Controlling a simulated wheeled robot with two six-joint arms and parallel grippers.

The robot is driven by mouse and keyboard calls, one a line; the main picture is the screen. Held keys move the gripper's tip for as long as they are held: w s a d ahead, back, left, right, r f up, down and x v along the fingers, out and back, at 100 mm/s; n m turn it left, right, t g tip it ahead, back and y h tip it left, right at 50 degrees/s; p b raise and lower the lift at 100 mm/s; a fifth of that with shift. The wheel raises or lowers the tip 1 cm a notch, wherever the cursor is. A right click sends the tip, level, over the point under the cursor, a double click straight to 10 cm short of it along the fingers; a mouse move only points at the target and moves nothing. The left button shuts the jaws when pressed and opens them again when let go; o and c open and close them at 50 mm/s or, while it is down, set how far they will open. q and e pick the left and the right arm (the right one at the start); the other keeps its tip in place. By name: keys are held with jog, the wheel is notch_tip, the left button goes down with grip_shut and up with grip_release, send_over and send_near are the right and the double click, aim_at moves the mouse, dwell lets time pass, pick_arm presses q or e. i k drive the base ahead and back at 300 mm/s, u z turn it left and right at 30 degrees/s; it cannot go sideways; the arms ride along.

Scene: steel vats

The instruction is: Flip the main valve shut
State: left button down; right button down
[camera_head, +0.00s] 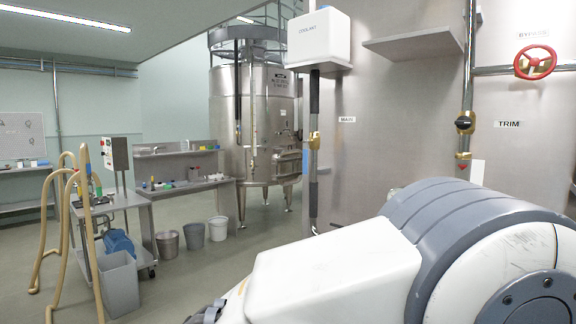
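The MAIN label (347,119) is on the steel vat wall at the centre. Left of it, a vertical pipe (314,160) carries a small brass fitting (314,137), which looks like the main valve. A dark, sleeve-like length (314,92) runs upward above the brass, in line with the pipe. I cannot tell whether it is the valve's lever. My large white and grey arm fills the lower right foreground, well in front of the valve. Dark parts show at its far end by the bottom edge, but no gripper fingers are visible. My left gripper is not in view.
Right are a black-knobbed valve (464,122) near the TRIM label (508,124) and a red BYPASS handwheel (535,62). A steel shelf (413,42) juts out between. A hose-draped cart (112,203) stands left; open floor lies between.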

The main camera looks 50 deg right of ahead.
aim_at(305, 140)
jog(key=i, duration=0.85)
jog(key=z, duration=1.85)
